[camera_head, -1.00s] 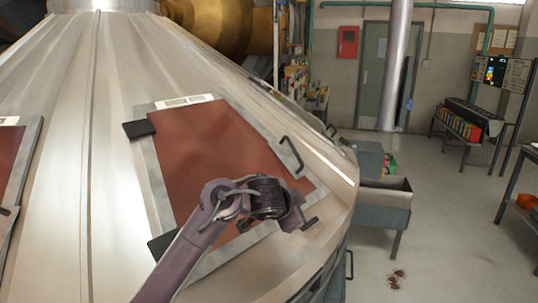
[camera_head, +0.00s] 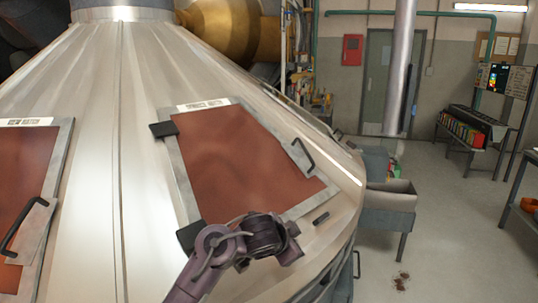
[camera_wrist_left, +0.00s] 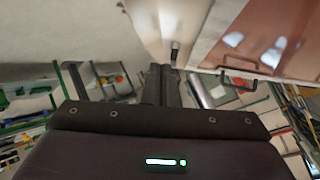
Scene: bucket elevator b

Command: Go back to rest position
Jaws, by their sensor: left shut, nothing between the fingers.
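My left arm (camera_head: 262,236) comes in from the bottom of the head view, in front of the lower edge of a hatch with a red-brown panel (camera_head: 235,160). Its fingertips are hard to make out there. In the left wrist view my left gripper (camera_wrist_left: 161,84) has its two dark fingers together, with nothing between them. The hatch panel (camera_wrist_left: 255,35) and its dark handle (camera_wrist_left: 240,80) show at the upper right of that view, apart from the fingers. My right gripper is in neither view.
The hatch is on a large metal cone (camera_head: 95,180). A second red-brown hatch (camera_head: 25,170) with a black handle (camera_head: 25,228) is at the left. A grey trough (camera_head: 388,195) stands beside the cone. Open floor (camera_head: 450,225) lies to the right, with a dark spill (camera_head: 401,281).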

